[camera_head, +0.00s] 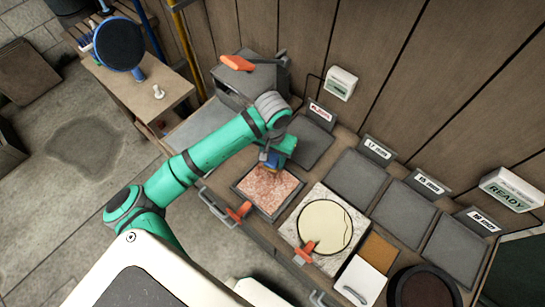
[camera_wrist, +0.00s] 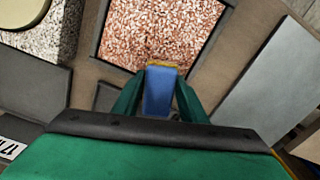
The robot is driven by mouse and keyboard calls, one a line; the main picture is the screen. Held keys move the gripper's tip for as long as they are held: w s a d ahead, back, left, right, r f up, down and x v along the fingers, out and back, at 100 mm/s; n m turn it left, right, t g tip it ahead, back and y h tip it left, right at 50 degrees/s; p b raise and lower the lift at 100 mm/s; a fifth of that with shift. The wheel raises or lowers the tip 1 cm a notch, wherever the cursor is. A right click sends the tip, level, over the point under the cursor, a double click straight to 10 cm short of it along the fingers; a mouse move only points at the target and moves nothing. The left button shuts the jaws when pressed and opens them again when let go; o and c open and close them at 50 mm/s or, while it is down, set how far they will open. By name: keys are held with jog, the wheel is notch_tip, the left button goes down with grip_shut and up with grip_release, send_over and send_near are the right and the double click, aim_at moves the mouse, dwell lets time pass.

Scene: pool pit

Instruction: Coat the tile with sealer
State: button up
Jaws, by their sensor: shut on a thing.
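The tile (camera_head: 268,186) is a speckled reddish-pink slab in a dark frame on the bench. It also fills the top middle of the wrist view (camera_wrist: 160,32). My gripper (camera_head: 276,156) is over the tile's far edge in the head view. It is shut on a blue brush-like tool (camera_wrist: 160,92) with a tan edge (camera_wrist: 163,65) pointing at the tile. The tan end overlaps the tile's edge in the wrist view; whether it touches cannot be told. No clear coated patch shows on the tile.
A pale slab with a round cream disc (camera_head: 325,226) lies right of the tile. Orange clamps (camera_head: 239,211) sit at the bench's front. Grey plates (camera_head: 357,181) and labels line the back. A dark round container (camera_head: 425,288) stands front right. The wooden wall closes the back.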

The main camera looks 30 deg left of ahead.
aim_at(251, 188)
jog(key=shift+f, duration=0.2)
jog(key=shift+s, duration=0.1)
jog(key=shift+s+a+r, duration=0.1)
jog(key=shift+s+a, duration=0.05)
jog(key=shift+s, duration=0.7)
jog(key=shift+s+a+r, duration=0.1)
jog(key=shift+s, duration=0.7)
jog(key=shift+s+a+f, duration=0.1)
jog(key=shift+s+a, duration=0.1)
jog(key=shift+s, duration=1.05)
jog(key=shift+s+a+f, duration=0.15)
jog(key=shift+s, duration=1.1)
jog(key=shift+s+a+f, duration=0.1)
jog(key=shift+s+a, duration=0.1)
jog(key=shift+s, duration=1.05)
